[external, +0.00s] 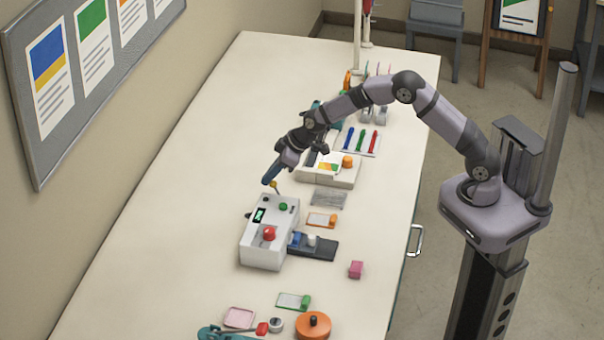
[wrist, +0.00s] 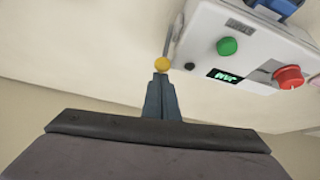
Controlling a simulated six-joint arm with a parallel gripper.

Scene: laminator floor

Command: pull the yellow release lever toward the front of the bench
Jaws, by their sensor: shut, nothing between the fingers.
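The yellow release lever is a thin grey rod with a yellow ball knob (external: 273,184) at the far end of a white control box (external: 262,250). The knob also shows near the middle of the wrist view (wrist: 162,64), with its rod rising beside the box. My gripper (external: 266,182) is shut and empty, its blue fingertips right at the knob. In the wrist view the fingertips (wrist: 160,80) sit just below the knob; I cannot tell if they touch it. The knob is not between the fingers.
The box carries a green button (wrist: 227,46), a red button (wrist: 289,77) and a small display (wrist: 224,76). A black tray (external: 322,248) stands right of it, and a white machine (external: 345,178) beyond. The bench left of the box is clear.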

